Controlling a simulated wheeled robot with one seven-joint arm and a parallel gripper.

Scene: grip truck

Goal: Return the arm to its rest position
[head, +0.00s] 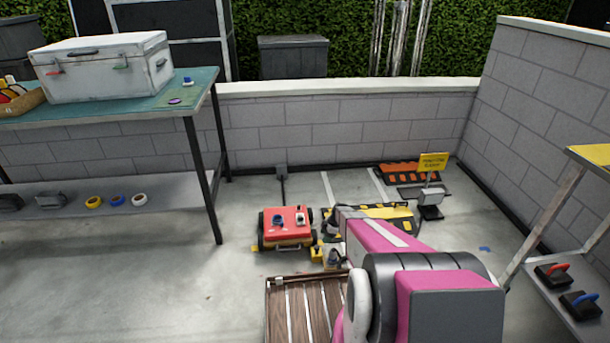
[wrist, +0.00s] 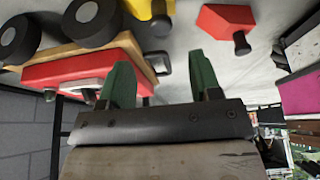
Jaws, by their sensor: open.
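My pink arm (head: 385,235) reaches forward and low over the floor in the head view. It hides most of my gripper there. In the wrist view, the two green fingers of my gripper (wrist: 162,82) stand apart, with nothing seen held between them. A red toy truck (head: 284,221) with black wheels stands on the floor just left of the arm's far end. The truck also shows close by at the upper left of the wrist view (wrist: 75,72), partly behind the left finger.
A green-topped workbench (head: 150,108) bearing a white box (head: 105,68) stands at left. A wooden slatted surface (head: 308,310) lies below the arm. Yellow-black (head: 385,215) and orange-black (head: 408,172) pieces and a yellow sign (head: 433,161) stand beyond. Block walls (head: 345,125) close the back and right.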

